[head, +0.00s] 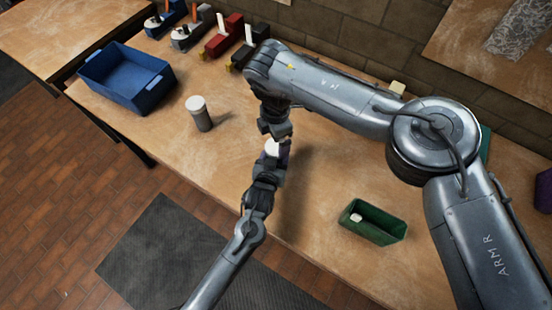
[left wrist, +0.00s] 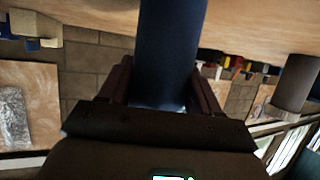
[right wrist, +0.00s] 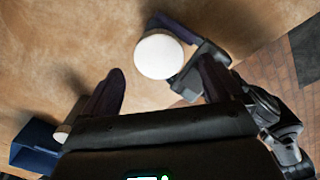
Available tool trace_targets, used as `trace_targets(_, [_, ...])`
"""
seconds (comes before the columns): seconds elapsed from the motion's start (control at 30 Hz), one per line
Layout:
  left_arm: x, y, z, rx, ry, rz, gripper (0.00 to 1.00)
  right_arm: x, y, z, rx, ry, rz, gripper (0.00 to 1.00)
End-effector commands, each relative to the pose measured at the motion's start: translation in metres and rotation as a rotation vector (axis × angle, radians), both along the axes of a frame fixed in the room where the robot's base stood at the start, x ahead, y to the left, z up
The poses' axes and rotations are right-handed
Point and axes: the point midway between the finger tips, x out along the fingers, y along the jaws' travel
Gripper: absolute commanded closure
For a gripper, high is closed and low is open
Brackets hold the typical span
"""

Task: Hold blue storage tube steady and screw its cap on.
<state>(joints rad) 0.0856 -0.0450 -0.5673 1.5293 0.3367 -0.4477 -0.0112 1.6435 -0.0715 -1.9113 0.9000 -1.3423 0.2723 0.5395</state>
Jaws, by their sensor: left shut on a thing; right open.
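The blue storage tube (left wrist: 172,50) stands in my left gripper (head: 268,172), whose fingers are shut around it; the left wrist view shows its dark blue side. A white round cap (right wrist: 159,56) sits on its top, also visible in the head view (head: 272,147). I cannot tell how tightly it is screwed. My right gripper (right wrist: 160,88) is open above the cap, pointing down at it, with empty fingers spread apart. In the head view the right gripper (head: 274,130) is just above the cap, and the arms partly hide the tube.
A grey tube with a white lid (head: 200,114) stands on the table to the left. A blue bin (head: 125,78) is at the back left. A green bin (head: 373,222) holding a small white piece is at right. Several coloured tools (head: 224,36) line the back.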

Motion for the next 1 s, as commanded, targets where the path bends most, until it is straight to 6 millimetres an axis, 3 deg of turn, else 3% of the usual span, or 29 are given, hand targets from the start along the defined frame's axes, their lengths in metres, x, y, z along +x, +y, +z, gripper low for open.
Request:
trace_targets(0.37, [-0.001,-0.001,-0.001,0.001,0.002,-0.002,1.00,0.001,-0.001,0.002,0.000,-0.001,0.019,0.11])
trace_targets(0.8, [-0.001,-0.001,-0.001,0.000,0.002,-0.003,1.00,0.002,0.001,0.030,0.001,-0.004,0.468,0.11])
trace_targets(1.0, [-0.001,-0.002,-0.001,0.000,0.002,-0.003,1.00,0.002,0.001,0.036,0.001,-0.004,0.561,0.11])
